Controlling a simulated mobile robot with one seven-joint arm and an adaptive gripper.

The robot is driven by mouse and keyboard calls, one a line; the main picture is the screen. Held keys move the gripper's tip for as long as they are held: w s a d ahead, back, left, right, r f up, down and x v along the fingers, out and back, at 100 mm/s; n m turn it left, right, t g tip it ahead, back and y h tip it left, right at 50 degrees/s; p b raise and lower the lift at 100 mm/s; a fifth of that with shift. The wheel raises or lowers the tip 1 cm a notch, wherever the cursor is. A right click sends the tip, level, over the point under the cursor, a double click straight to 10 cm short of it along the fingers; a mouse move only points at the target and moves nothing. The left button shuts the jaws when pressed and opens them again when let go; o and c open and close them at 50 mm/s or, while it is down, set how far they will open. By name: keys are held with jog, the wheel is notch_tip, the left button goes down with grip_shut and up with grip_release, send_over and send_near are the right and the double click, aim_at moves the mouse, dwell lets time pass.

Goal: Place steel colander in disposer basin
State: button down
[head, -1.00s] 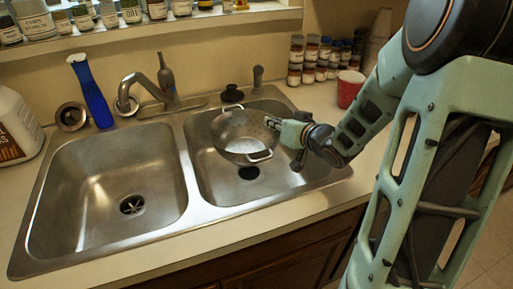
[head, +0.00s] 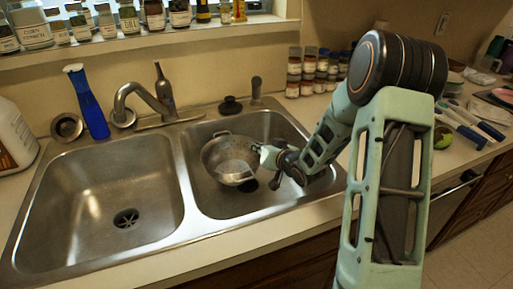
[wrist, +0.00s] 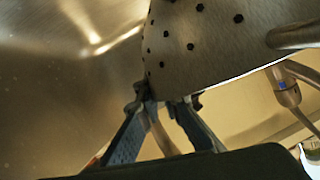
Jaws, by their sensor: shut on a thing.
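The steel colander (head: 222,152) is inside the right basin (head: 283,187), tilted, with its bowl opening partly facing the head camera. A dark round drain opening (head: 249,186) shows just below and right of it. My gripper (head: 263,156) is shut on the colander at its right side. In the wrist view, the fingers (wrist: 165,104) meet the colander's perforated wall (wrist: 207,38). I cannot tell whether the colander touches the basin floor.
The left basin (head: 90,185) is empty, with a strainer drain (head: 126,218). Spice jars (head: 310,75) stand behind at right.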

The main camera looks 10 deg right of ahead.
jog(key=shift+r, duration=0.15)
jog(key=shift+f+b, duration=0.6)
jog(key=shift+f, duration=0.1)
jog(key=c, duration=2.1)
grip_release()
jog(key=shift+r+p, duration=0.5)
jog(key=shift+r, duration=0.05)
jog(key=v, duration=0.7)
jog(key=shift+s+d+r+p, duration=0.15)
jog(key=shift+s+p, duration=0.1)
jog(key=shift+p, duration=0.15)
